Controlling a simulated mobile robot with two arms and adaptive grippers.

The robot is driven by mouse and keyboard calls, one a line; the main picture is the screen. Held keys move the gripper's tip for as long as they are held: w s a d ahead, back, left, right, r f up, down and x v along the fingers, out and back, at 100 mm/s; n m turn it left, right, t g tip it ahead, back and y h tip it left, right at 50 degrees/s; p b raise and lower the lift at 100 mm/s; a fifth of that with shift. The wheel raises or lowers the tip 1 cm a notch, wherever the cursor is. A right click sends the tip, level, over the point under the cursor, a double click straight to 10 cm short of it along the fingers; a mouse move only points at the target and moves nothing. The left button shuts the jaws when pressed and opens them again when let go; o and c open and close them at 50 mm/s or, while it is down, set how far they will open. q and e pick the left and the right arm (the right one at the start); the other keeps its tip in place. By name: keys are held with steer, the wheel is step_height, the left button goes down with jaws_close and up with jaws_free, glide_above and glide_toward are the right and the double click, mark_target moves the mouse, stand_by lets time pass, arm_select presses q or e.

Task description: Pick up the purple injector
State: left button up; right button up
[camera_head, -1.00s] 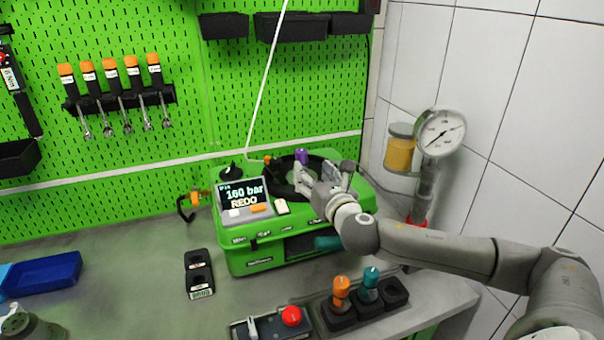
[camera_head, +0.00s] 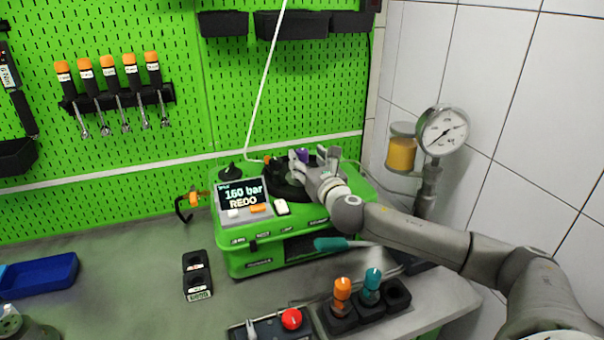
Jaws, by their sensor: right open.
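The purple injector (camera_head: 302,155) stands upright on top of the green pump tester (camera_head: 262,262), in its round black fixture (camera_head: 284,187). Only its purple upper part shows; the rest is hidden behind my gripper. My right gripper (camera_head: 312,160) is open, low over the tester, with its fingers close around the purple injector in the picture. I cannot tell whether a finger touches it. At the lower left edge, a grey rounded part (camera_head: 20,325) shows, which may be my left gripper; its fingers are not clear.
An orange injector (camera_head: 342,290) and a teal injector (camera_head: 372,282) stand in a black holder with one empty socket (camera_head: 397,293). A pressure gauge (camera_head: 442,130) and an amber jar (camera_head: 401,152) are at the right wall. The tester's display (camera_head: 243,195) reads 160 bar, REDO.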

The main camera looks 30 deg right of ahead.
mark_target(304, 155)
steer(key=shift+w+d, duration=0.15)
steer(key=shift+w, duration=0.2)
steer(key=p+x, duration=0.1)
steer(key=x, duration=0.2)
steer(key=shift+f, duration=0.1)
arm_select(q)
steer(key=shift+s+d+r+p, duration=0.1)
steer(key=shift+s+r+p, duration=0.3)
steer(key=shift+r, duration=0.45)
arm_select(e)
steer(key=shift+w+d+f, duration=0.1)
steer(key=shift+w+d, duration=0.05)
steer(key=shift+w, duration=0.5)
arm_select(q)
steer(key=shift+s, duration=0.1)
arm_select(e)
steer(key=shift+c, duration=0.4)
jaws_close()
